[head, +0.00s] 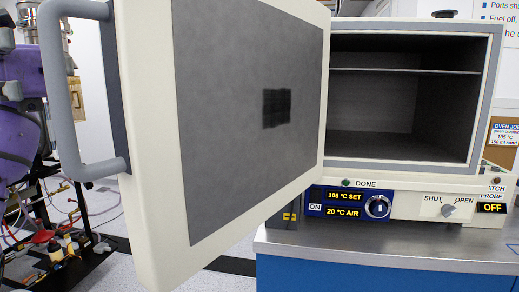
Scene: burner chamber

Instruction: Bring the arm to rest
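Purple and dark parts at the left edge of the head view seem to be my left arm, partly cut off by the frame and partly behind the door handle. I cannot make out the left gripper's fingers or whether they hold anything. My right arm and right gripper are not in view. The oven door (250,110) stands wide open toward me, with its grey handle (62,95) on the left side. A dark square patch (276,108) shows on the door's inner face.
The oven chamber (400,110) is open, with one shelf (405,70) and nothing visible on it. The control panel (345,204) reads 105 °C SET and 20 °C AIR. The oven stands on a grey-topped bench (390,252). Tubing and a dark cart (75,265) are at lower left.

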